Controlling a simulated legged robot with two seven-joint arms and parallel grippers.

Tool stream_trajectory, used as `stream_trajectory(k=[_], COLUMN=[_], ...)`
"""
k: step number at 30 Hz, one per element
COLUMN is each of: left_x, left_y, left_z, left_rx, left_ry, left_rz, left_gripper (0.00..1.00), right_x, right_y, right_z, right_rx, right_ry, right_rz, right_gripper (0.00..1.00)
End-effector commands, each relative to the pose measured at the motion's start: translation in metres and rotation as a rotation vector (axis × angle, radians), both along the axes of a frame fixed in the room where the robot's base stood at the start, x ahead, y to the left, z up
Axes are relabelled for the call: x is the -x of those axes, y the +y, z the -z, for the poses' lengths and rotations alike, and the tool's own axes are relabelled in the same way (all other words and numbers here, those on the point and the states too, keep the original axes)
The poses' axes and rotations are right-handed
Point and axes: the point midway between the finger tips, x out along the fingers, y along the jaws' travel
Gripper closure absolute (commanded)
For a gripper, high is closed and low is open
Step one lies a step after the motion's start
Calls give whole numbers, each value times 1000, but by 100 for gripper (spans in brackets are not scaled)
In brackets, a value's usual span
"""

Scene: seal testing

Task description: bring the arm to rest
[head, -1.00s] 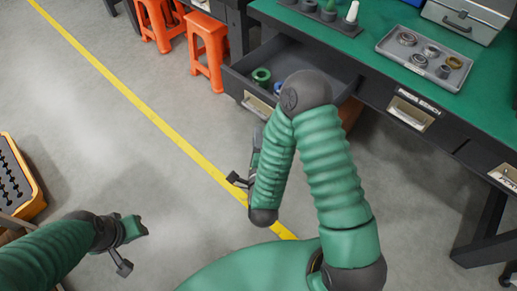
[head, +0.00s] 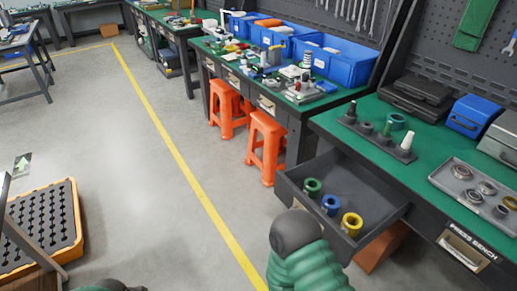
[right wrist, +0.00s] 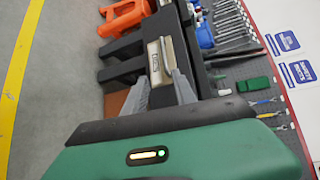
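My right arm (head: 300,260) is bent at the bottom middle of the head view, its elbow in front of the open drawer. My right gripper does not show in the head view. In the right wrist view my right gripper (right wrist: 161,92) has two grey fingers spread apart with nothing held between them; a bench's labelled drawer front shows beyond. Only a dark and green bit of my left arm (head: 115,286) shows at the bottom left edge of the head view. My left gripper is out of view.
The open drawer (head: 380,214) holds a green ring (head: 312,188), a blue ring (head: 331,205) and a yellow ring (head: 351,224). A grey tray of metal rings (head: 448,177) lies on the press bench. Orange stools (head: 266,148) stand left. Floor around the yellow line is clear.

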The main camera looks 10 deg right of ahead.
Motion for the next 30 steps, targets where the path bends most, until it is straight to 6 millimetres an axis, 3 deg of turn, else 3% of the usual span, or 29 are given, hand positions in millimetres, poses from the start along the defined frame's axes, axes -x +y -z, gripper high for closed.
stream_trajectory(k=[5,8,11,17,26,27,30], left_x=[0,0,0,0,0,1,-1], left_y=[0,0,0,0,0,0,0], left_z=[0,0,0,0,-2,-31,-64], left_rx=[0,0,0,0,0,0,0], left_ry=[0,0,0,0,0,2,-2], left_rz=[0,0,0,0,0,0,0], left_gripper=[64,64,64,64,64,64,64], right_x=[-31,-45,-43,-5,77,76,76], right_y=[4,16,28,27,-12,-10,-9], right_z=[11,15,9,-14,-61,-87,-118], right_rx=[98,235,418,782,1176,1167,1163], right_ry=[248,473,671,928,1143,1141,1142], right_rz=[-99,-286,-532,-993,-1525,-1522,-1521], right_gripper=[68,68,68,68,68,68,68])
